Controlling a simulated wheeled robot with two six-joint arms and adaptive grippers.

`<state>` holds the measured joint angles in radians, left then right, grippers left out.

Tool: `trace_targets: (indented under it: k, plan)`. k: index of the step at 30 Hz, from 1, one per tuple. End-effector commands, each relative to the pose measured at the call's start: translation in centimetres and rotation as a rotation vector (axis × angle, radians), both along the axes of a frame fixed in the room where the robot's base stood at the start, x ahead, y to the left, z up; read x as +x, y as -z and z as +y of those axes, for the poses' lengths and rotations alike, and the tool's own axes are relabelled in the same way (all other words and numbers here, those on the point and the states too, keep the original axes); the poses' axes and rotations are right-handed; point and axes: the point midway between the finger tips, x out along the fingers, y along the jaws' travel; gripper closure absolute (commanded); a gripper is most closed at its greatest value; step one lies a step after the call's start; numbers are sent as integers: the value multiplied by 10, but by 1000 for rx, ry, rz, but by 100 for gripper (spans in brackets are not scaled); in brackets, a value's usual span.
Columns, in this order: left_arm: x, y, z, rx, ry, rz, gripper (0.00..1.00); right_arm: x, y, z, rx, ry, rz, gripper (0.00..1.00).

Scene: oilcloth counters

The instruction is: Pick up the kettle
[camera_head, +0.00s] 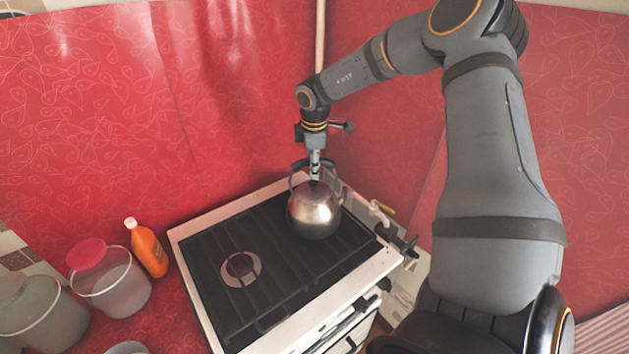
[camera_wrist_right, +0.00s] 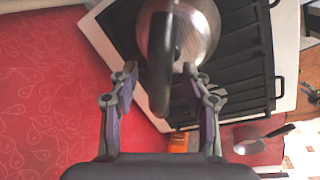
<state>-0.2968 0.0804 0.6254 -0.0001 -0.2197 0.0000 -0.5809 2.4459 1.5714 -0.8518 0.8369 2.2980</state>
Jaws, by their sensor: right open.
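A round metal kettle (camera_head: 314,212) stands on the black grates at the back right of the stove (camera_head: 240,268). My right gripper (camera_head: 314,172) is directly above the kettle, at its dark handle. In the right wrist view the handle (camera_wrist_right: 161,60) runs between the open fingers (camera_wrist_right: 160,85), with a gap on both sides, and the kettle body (camera_wrist_right: 200,30) shows beyond it. Whether the fingertips are level with the handle is hard to tell. My left gripper is not in view.
An orange bottle (camera_head: 148,248) and a clear container with a red lid (camera_head: 110,288) stand left of the stove. Red patterned walls (camera_head: 110,120) close in behind. The stove's front left grates are bare.

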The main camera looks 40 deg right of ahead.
Motion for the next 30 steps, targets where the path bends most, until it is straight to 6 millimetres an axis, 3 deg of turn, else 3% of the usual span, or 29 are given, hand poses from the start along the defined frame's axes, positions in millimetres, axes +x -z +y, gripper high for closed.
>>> trace_targets:
  k: [6,17,30]
  plan:
    - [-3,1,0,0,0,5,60,0,2,0,0,0,-1,52]
    - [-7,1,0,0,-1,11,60,0,2,0,1,0,-1,100]
    - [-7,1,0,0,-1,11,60,1,0,0,-1,0,-4,100]
